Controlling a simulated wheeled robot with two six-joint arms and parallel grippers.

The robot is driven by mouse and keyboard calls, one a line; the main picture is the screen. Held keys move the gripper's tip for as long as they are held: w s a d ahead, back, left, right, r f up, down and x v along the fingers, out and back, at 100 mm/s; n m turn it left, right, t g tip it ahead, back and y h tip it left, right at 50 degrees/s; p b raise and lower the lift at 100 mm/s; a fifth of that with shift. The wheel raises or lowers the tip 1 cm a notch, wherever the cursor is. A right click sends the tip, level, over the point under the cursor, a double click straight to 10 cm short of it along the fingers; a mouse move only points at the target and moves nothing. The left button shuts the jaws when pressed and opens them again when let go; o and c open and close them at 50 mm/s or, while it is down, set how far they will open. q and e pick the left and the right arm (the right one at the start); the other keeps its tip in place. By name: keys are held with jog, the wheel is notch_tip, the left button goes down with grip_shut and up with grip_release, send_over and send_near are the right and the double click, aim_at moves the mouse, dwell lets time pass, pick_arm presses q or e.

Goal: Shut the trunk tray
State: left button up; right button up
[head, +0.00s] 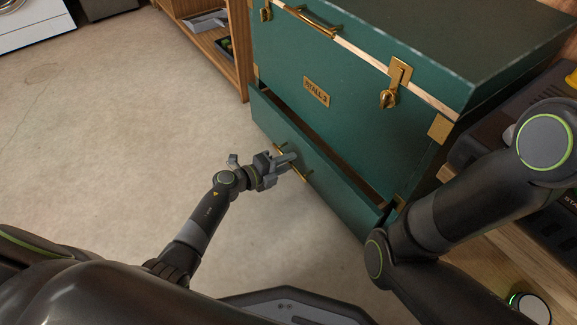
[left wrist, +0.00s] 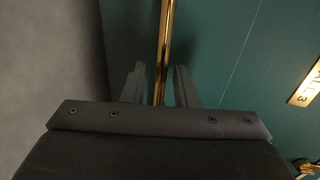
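The green trunk (head: 345,65) has a trunk tray (head: 335,187) at its bottom, pulled out a little, with a dark gap showing behind its front panel. A brass handle (head: 305,174) is on the tray's front; it also shows in the left wrist view as a brass bar (left wrist: 165,45). My left gripper (head: 294,157) is at this handle. In the left wrist view its two fingers (left wrist: 160,84) are apart, one on each side of the bar, with gaps beside it. My right gripper is out of view; only links of my right arm show.
A wooden shelf unit (head: 238,45) stands to the left of the trunk. A wooden bench surface (head: 490,255) with dark items lies at the right. The grey floor (head: 130,100) left of the tray is clear. The trunk's lid is down.

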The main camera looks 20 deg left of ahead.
pick_arm(q)
jog(key=shift+w+d+f, duration=0.15)
jog(key=shift+w+d, duration=0.05)
jog(key=shift+w, duration=0.15)
jog(key=shift+c, duration=0.2)
grip_shut()
